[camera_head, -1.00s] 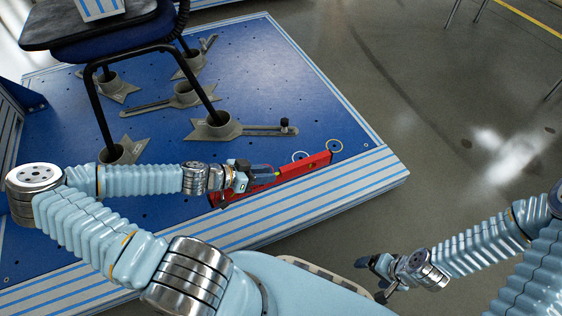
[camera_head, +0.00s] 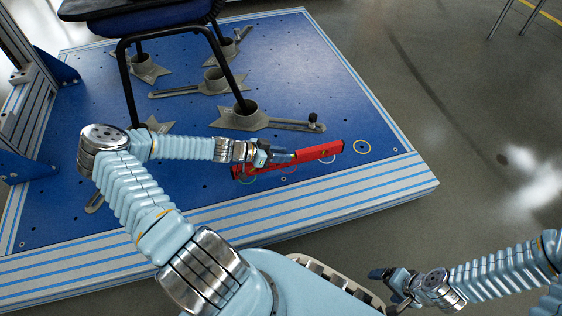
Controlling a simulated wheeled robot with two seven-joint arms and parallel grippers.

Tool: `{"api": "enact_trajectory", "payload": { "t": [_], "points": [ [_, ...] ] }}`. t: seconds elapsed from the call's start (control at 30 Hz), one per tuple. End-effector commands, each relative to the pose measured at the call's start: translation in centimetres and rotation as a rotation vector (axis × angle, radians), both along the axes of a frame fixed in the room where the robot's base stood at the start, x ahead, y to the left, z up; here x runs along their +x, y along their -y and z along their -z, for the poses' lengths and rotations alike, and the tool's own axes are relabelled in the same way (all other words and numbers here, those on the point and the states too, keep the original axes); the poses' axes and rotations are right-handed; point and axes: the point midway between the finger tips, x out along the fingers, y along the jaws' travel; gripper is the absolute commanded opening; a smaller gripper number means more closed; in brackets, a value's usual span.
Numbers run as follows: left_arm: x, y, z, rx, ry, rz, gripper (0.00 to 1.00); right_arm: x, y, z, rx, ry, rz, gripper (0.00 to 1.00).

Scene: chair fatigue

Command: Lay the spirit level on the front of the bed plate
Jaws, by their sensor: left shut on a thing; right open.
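The red spirit level (camera_head: 318,152) is over the front right part of the blue bed plate (camera_head: 345,100), roughly parallel to its striped front edge. I cannot tell whether it touches the plate or is just above it. My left gripper (camera_head: 288,157) is shut on the level near its middle; the fingers hide part of it. My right gripper (camera_head: 384,285) is open and empty, low in front of the plate, off its edge.
A chair with black legs (camera_head: 126,85) stands on the plate in grey foot clamps (camera_head: 240,117). One clamp arm with a dark knob (camera_head: 313,117) lies just behind the level. Grey floor is free at right.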

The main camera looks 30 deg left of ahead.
Motion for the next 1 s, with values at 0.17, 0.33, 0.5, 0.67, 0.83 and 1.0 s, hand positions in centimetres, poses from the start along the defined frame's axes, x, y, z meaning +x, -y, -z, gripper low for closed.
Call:
{"api": "enact_trajectory", "payload": {
  "t": [0.17, 0.33, 0.5, 0.67, 0.83, 1.0],
  "points": [
    [0.2, 0.0, 2.9, -0.004, 0.000, -0.001, 0.00, 0.0, 0.0, 1.2, 0.000, 0.002, 0.001, 0.87],
    [0.2, -0.1, 3.2, -0.001, 0.001, 0.000, 0.00, 0.1, 0.0, 1.1, 0.000, 0.002, 0.002, 0.87],
    [0.1, -0.1, 3.4, -0.001, 0.000, -0.001, 0.00, 0.1, 0.0, 1.3, 0.000, 0.002, 0.002, 0.87],
    [0.1, -0.1, 3.5, -0.001, -0.001, -0.002, 0.42, 0.1, 0.0, 1.3, -0.001, 0.003, 0.002, 0.87],
    [0.1, -0.1, 3.5, -0.001, -0.001, -0.002, 0.54, 0.1, 0.0, 1.3, -0.001, 0.003, 0.002, 0.87],
    [0.1, -0.1, 3.4, -0.001, -0.001, -0.002, 0.54, 0.1, 0.0, 1.3, -0.001, 0.003, 0.002, 0.87]
  ]
}}
